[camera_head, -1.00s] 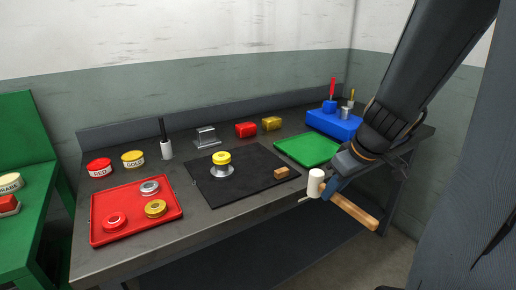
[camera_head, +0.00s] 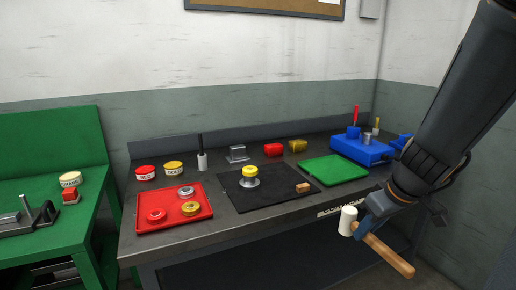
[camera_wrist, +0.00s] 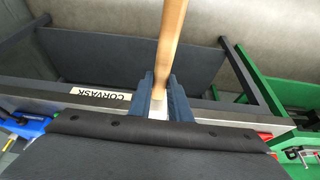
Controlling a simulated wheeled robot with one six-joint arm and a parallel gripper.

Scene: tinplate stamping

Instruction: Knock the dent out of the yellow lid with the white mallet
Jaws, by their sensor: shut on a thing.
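The yellow lid (camera_head: 249,169) sits on a round metal stand (camera_head: 250,183) on the black mat (camera_head: 232,196); its dent is too small to make out. My gripper (camera_head: 368,222) is shut on the white mallet, in front of the bench's right front edge and well to the right of the lid. The mallet's white head (camera_head: 348,220) points left and its wooden handle (camera_head: 390,256) slopes down to the right. In the wrist view the wooden handle (camera_wrist: 171,45) runs up from between the two blue fingers (camera_wrist: 160,100).
A red tray (camera_head: 146,225) with several tins or lids lies left on the bench. A green tray (camera_head: 335,170) and a blue holder (camera_head: 360,148) are at the right. A wooden block (camera_head: 303,188) lies on the mat. A green bench (camera_head: 52,150) stands at far left.

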